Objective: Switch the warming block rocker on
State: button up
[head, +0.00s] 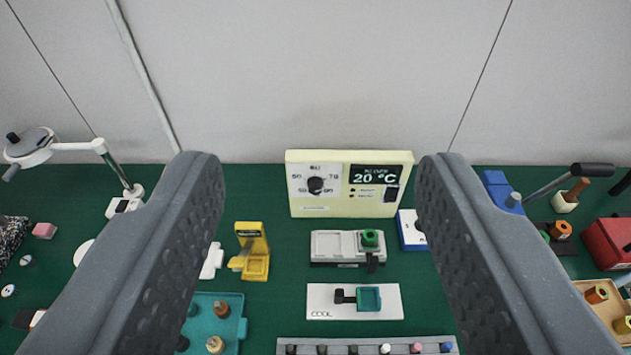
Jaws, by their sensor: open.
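The warming block unit (348,208) is a pale yellow panel standing at the back of the green bench, straight ahead between my fingers. It has a black dial (316,185) on a white scale and a dark display reading 20 °C. A small black rocker (391,194) sits below the display at the right, near small indicator marks. Its tilt is too small to tell. My gripper (320,165) is open and empty, its two grey fingers spread on either side of the panel and apparently short of it.
In front of the panel stand a grey-white device with a green knob (370,238), a white COOL plate (325,305) and a rack (300,350). A yellow holder (252,250) and teal tray (238,325) lie left. A blue-white box (410,230) is partly behind my right finger.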

aim_at(392, 193)
jog(key=z, duration=0.4)
jog(key=k, duration=1.35)
jog(key=u, duration=0.3)
jog(key=i, duration=1.9)
jog(key=z, duration=0.5)
